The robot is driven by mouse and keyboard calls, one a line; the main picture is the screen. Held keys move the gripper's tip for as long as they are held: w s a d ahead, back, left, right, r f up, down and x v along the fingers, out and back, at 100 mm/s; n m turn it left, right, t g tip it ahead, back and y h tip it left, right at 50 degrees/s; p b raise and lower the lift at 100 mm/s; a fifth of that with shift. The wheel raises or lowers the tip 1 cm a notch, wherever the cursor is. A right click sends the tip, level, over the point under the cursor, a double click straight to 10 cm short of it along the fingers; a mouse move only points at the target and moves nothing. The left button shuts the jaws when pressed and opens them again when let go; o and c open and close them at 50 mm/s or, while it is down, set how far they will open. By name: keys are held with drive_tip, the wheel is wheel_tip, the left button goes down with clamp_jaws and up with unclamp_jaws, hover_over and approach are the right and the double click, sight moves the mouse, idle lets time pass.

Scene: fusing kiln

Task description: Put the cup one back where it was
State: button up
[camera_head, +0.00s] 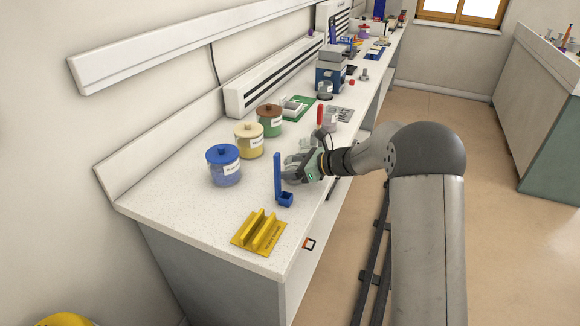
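The thing that best matches the cup is a blue scoop (286,199), a small square cup with a tall upright handle. It is upright over the front part of the white counter, and I cannot tell whether its base touches the counter. My gripper (290,166) is level with the upper handle, reaching in from the right, with its fingertips at or just behind the handle. The fingers are small and partly hidden, so I cannot tell whether they are shut on the handle.
A yellow slotted holder (248,241) lies at the counter's near end. Three lidded jars, blue (224,170), yellow (249,145) and green (270,124), stand behind the scoop. Farther back are a green board (296,107) and a blue-and-grey device (330,75). Bare counter (190,205) lies at the left.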

drive_tip(key=shift+r, duration=0.1)
drive_tip(key=shift+r+p, duration=0.35)
drive_tip(key=b+v, duration=0.1)
drive_tip(key=v, duration=1)
drive_tip(key=shift+s+d, duration=0.2)
drive_tip(key=shift+d, duration=0.2)
drive_tip(key=s+n+g+h, duration=0.5)
drive_tip(key=s+n, duration=0.7)
drive_tip(key=s, duration=1)
drive_tip(key=s+d+f+n+h, duration=0.1)
drive_tip(key=s+d+n+h, duration=0.2)
drive_tip(key=s, duration=0.4)
drive_tip(key=s+d+f+n+h, duration=0.1)
drive_tip(key=s+d+n+h, duration=0.3)
drive_tip(key=s+n, duration=0.3)
drive_tip(key=shift+s+d+f+t+h+p, duration=0.35)
drive_tip(key=shift+s+d, duration=0.2)
drive_tip(key=shift+s, duration=0.25)
